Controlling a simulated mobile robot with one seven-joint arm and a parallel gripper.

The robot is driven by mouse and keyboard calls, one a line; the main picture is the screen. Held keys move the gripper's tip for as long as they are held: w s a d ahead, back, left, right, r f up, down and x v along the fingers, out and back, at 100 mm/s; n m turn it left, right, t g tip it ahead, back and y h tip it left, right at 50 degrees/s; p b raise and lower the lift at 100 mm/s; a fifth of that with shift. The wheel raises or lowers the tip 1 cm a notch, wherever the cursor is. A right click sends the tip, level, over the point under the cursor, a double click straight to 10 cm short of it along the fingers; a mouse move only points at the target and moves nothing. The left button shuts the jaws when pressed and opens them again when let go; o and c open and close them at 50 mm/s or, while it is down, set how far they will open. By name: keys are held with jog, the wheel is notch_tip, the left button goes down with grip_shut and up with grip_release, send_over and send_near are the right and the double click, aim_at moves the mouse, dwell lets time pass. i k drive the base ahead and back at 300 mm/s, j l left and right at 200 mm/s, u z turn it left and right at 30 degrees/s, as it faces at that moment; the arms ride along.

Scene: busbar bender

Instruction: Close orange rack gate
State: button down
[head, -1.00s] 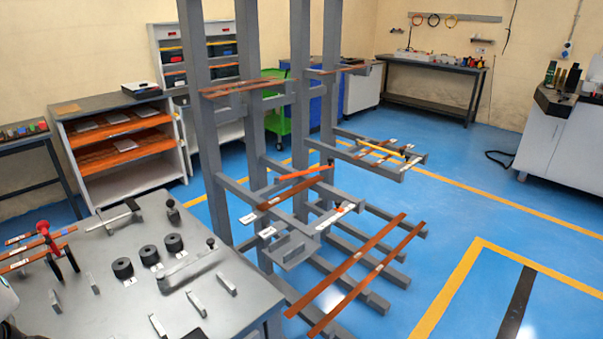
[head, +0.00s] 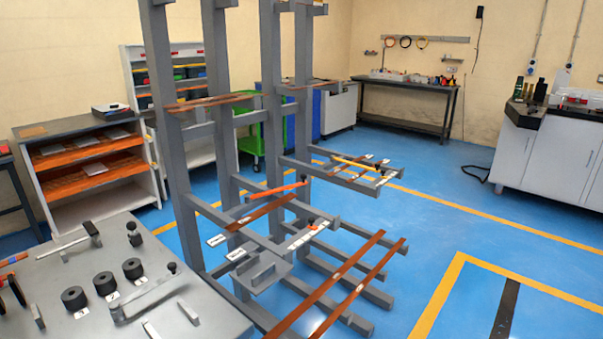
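The orange gate (head: 272,190) is a thin orange bar on the grey rack (head: 175,180), at the middle level. It slants slightly up to the right, with a dark knob or post near its right end. From this angle I cannot tell whether it is latched. Copper bars (head: 262,213) lie on the rack arms just below it. A similar yellow bar (head: 355,164) sits on the rack arms farther back. My gripper is not in view.
A grey bench (head: 95,285) with black cylinders (head: 104,283) stands at the front left, close to the rack. Long copper bars (head: 345,285) rest low on the rack's protruding arms. Blue floor (head: 430,240) to the right is clear.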

aim_at(247, 198)
jog(key=i+l, duration=0.2)
jog(key=l, duration=0.15)
jog(key=i+l, duration=0.2)
jog(key=l, duration=0.15)
jog(key=i+l, duration=0.2)
jog(key=l, duration=0.15)
jog(key=i+l+u, duration=0.1)
jog(key=i+l, duration=0.25)
jog(key=l, duration=0.35)
jog(key=i+l, duration=0.35)
jog(key=i+l+u, duration=0.1)
jog(key=i+l, duration=0.25)
jog(key=l, duration=0.15)
jog(key=i+l, duration=0.1)
jog(key=i, duration=0.75)
jog(key=j+u, duration=0.05)
